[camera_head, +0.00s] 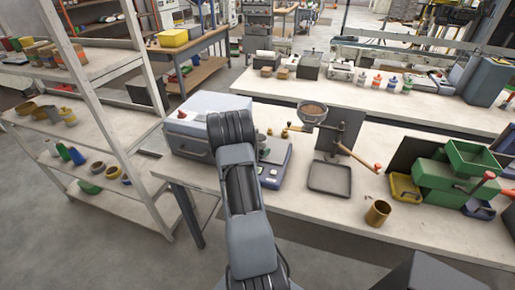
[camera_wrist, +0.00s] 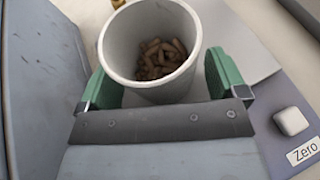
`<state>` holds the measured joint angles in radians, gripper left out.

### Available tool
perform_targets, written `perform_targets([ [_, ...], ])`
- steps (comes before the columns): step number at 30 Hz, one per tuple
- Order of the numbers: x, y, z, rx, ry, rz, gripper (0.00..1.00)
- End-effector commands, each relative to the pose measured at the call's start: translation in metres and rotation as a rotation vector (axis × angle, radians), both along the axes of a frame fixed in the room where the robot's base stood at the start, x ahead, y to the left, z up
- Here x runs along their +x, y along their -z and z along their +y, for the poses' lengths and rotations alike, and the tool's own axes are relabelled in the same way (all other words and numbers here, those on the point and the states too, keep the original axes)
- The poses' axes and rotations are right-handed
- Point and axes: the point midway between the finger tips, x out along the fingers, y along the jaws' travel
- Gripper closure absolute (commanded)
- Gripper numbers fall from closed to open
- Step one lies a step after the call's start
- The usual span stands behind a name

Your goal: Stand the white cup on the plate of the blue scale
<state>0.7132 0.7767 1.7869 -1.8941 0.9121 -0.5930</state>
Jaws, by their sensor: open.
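The white cup (camera_wrist: 118,42) holds brown pellets and sits between the two green fingers of my gripper (camera_wrist: 160,82) in the wrist view. The fingers are open, one on either side of the cup. The blue scale (camera_head: 274,178) stands on the bench just right of my arm in the head view. Its body (camera_wrist: 300,100) also shows at the right of the wrist view, beside its pale plate (camera_wrist: 262,62). The cup appears upright over the plate; its base is hidden, so contact is hard to confirm. My arm hides much of this in the head view.
A grey box machine (camera_head: 190,140) stands close left of the scale. A hand grinder (camera_head: 313,112) and a dark tray (camera_head: 330,178) are to the right. Bare bench lies in front of the tray.

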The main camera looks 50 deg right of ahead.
Motion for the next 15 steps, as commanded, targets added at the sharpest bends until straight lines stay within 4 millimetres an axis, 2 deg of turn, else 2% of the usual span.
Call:
perform_targets([
  [9,0.000,-0.006,0.001,0.000,-0.001,0.000,0.09],
  [15,0.004,-0.017,0.034,-0.001,-0.005,-0.002,0.09],
])
